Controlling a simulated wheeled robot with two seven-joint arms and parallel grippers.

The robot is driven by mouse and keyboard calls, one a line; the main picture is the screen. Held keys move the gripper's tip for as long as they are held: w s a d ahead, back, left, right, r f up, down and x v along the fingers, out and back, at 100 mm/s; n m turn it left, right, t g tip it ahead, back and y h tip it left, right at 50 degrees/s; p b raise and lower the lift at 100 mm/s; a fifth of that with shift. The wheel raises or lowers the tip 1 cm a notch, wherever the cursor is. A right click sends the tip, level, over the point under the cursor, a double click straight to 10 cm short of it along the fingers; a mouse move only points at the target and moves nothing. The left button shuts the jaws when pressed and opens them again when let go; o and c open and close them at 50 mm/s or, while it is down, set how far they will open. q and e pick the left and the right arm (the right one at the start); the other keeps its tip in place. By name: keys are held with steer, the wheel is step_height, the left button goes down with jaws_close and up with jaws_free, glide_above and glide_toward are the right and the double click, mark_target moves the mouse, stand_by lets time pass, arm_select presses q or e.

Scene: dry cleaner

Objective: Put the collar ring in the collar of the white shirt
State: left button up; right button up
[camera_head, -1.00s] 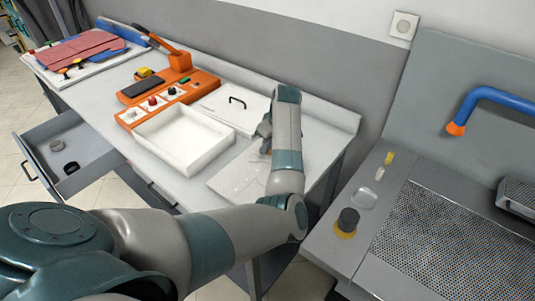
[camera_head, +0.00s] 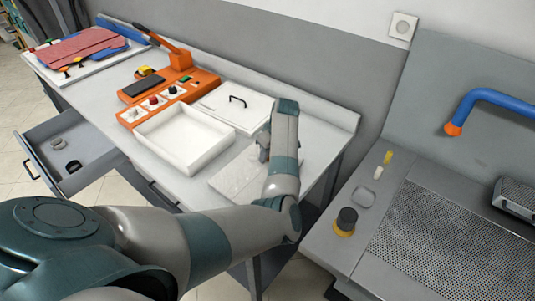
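A flat pale white piece (camera_head: 232,178), apparently the folded white shirt, lies on the table just right of the white tray. My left arm covers its right side. Its collar cannot be made out. My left gripper (camera_head: 260,151) points down at the far edge of this piece and is mostly hidden behind my own wrist. Its fingers are too small and covered to tell whether they are open or shut, or hold anything. I cannot make out the collar ring. My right gripper is not in view.
An empty-looking white tray (camera_head: 184,152) stands left of the pale piece. A white lid with a black handle (camera_head: 234,106) lies behind it. An orange machine (camera_head: 158,96) stands farther left. A grey perforated worktop (camera_head: 440,235) is at right.

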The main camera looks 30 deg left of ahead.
arm_select(q)
steer(key=shift+r, duration=0.15)
steer(key=b+v, duration=0.3)
steer(key=v, duration=0.9)
steer(key=shift+s+a, duration=0.1)
steer(key=shift+a, duration=0.05)
stand_by(0.4)
